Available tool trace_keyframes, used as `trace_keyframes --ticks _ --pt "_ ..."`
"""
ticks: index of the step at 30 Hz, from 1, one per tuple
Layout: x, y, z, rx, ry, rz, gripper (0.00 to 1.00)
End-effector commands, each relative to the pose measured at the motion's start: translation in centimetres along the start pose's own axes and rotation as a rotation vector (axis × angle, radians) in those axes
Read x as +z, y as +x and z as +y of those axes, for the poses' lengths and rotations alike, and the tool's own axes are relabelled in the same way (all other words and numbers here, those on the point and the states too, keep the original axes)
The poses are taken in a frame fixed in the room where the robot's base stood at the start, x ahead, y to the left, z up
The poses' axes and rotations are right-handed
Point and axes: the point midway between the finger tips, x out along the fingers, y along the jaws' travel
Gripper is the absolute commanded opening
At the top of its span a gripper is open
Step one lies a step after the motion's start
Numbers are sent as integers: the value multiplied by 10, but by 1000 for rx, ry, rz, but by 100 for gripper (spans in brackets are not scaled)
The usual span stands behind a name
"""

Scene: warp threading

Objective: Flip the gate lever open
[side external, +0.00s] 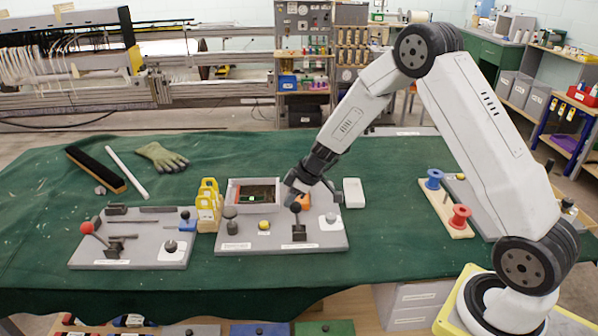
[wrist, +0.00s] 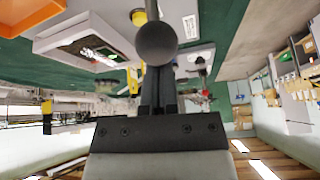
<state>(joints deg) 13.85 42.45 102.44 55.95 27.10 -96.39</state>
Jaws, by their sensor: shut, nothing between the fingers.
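A lever with a dark ball knob (side external: 297,208) stands on the grey middle panel (side external: 260,241). It appears to be the gate lever, but its label is too small to read. My gripper (side external: 296,186) is shut and empty, just above and behind this knob. In the wrist view, a dark ball on a rod (wrist: 156,43) is in line with the shut fingers (wrist: 157,80) and overlaps their tips. I cannot tell whether they touch. An orange piece (side external: 305,201) is close behind the lever.
The middle panel also bears a framed window (side external: 232,187), a grey knob (side external: 231,213), a yellow button (side external: 264,225) and a white switch plate (side external: 331,223). Yellow blocks (side external: 208,205) stand at its left. A left panel (side external: 90,255) has a red-ball lever (side external: 87,228). Spools (side external: 460,217) stand right.

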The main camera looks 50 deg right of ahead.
Motion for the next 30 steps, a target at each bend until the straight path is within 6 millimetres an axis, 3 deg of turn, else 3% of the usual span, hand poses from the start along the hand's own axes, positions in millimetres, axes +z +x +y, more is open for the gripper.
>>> trace_keyframes --ticks 14,30 --pt "18 -12 4 -11 4 49 0" --pt "59 -27 13 -10 4 49 0"
